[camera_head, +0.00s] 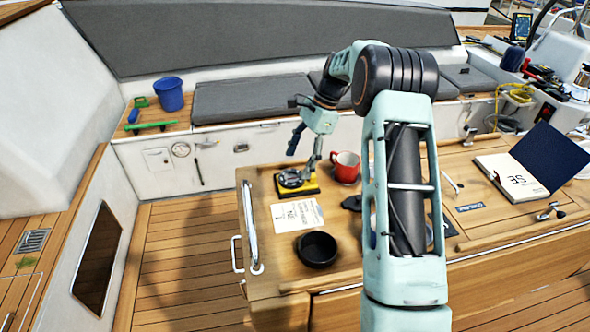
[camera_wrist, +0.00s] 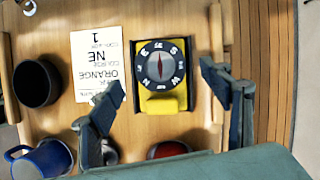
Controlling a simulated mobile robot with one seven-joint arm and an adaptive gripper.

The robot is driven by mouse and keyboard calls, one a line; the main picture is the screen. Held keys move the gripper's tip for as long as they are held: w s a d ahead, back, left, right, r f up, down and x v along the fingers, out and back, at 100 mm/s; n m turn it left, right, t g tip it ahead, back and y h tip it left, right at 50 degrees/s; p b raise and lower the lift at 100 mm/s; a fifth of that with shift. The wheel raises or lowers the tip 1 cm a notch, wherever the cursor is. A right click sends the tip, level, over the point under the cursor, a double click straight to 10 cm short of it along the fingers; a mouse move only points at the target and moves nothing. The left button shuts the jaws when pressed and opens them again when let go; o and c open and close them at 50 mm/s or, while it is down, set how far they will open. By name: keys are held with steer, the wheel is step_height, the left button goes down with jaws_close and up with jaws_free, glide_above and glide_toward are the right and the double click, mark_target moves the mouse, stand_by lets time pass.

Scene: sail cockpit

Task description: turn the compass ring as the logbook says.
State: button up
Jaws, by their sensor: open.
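The compass (camera_head: 297,181) has a yellow base and a black ring with white letters. It lies on the wooden table; the wrist view shows it (camera_wrist: 161,66) face-on, its red and white needle roughly upright in the picture. S and W are on the ring's right, N at its lower left. My gripper (camera_head: 304,153) is above the compass, open. In the wrist view its fingers (camera_wrist: 162,92) are spread either side of the compass; contact is not visible. The open logbook (camera_head: 514,178) at the right shows "SE". A card (camera_wrist: 97,63) reads "NE", "1" and "ORANGE".
A red mug (camera_head: 346,166) stands close beside the compass. A black bowl (camera_head: 317,249) sits near the table's front. A blue mug (camera_wrist: 42,160) shows in the wrist view. A metal rail (camera_head: 250,228) runs along the table's left end. My arm hides part of the table.

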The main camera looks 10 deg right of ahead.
steer(key=v, duration=0.8)
steer(key=shift+r, duration=0.1)
